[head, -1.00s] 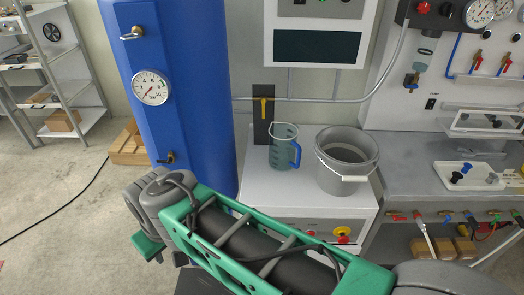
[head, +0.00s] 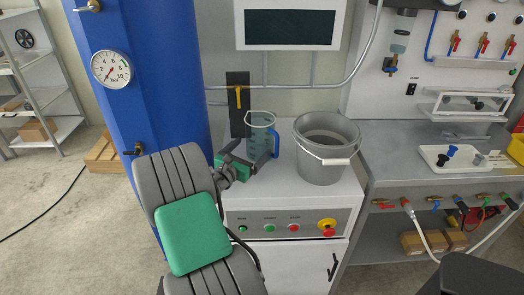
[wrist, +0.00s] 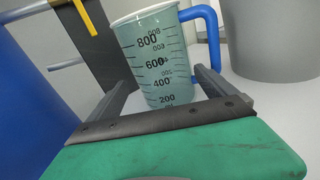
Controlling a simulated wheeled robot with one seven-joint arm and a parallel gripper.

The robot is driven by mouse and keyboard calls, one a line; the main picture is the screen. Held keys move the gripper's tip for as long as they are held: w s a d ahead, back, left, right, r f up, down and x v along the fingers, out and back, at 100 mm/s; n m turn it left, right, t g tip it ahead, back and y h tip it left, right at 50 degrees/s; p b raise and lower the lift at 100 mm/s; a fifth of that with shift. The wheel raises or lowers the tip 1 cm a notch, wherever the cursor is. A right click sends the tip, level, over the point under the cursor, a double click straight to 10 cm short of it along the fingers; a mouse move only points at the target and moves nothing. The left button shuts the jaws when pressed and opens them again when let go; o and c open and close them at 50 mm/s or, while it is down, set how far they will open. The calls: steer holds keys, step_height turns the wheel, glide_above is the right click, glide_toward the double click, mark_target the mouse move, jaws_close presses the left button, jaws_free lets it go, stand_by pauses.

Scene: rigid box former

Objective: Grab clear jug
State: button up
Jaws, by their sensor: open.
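The clear jug (head: 262,140) stands upright on the white cabinet top, with its blue handle on the right side. In the wrist view the jug (wrist: 158,62) shows black volume marks and stands just ahead, between the lines of the two fingers. My gripper (wrist: 162,92) is open, one finger at the jug's left and one at its right near the handle. In the head view my gripper (head: 238,163) is at the jug's left side, partly hidden by the green and grey arm. Whether the fingers touch the jug cannot be told.
A grey bucket (head: 324,150) with a white handle grip stands close to the jug's right. A tall blue tank (head: 150,70) stands at the left. A yellow-handled valve (head: 238,97) on a dark plate is behind the jug. Control buttons (head: 268,229) are on the cabinet front.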

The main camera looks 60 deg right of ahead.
steer(key=shift+s+d+n, duration=0.3)
steer(key=shift+d+n, duration=0.15)
steer(key=shift+n, duration=0.05)
steer(key=d, duration=0.7)
steer(key=shift+s+d+r, duration=0.15)
steer(key=shift+d+r, duration=0.05)
steer(key=shift+r, duration=0.05)
steer(key=shift+c, duration=0.3)
steer(key=c, duration=1.2)
